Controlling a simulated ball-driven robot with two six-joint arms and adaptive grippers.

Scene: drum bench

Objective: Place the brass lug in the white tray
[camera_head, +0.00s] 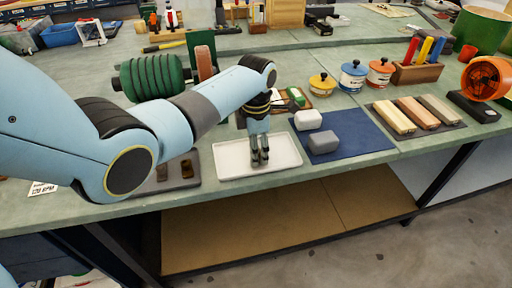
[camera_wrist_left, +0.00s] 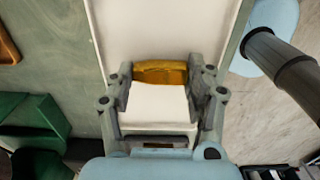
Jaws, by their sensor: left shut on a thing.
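My left gripper (camera_head: 260,158) points down over the white tray (camera_head: 228,171) at the front of the bench. In the left wrist view my left gripper (camera_wrist_left: 161,90) is shut on the brass lug (camera_wrist_left: 160,72), a golden-brown block held between the fingertips. In the head view the lug is hidden or too small to make out. The white tray also fills the upper middle of the left wrist view (camera_wrist_left: 165,28), behind the lug. I cannot tell whether the lug touches the tray floor. My right gripper is not in view.
A green ribbed drum (camera_head: 152,77) stands behind my left arm.

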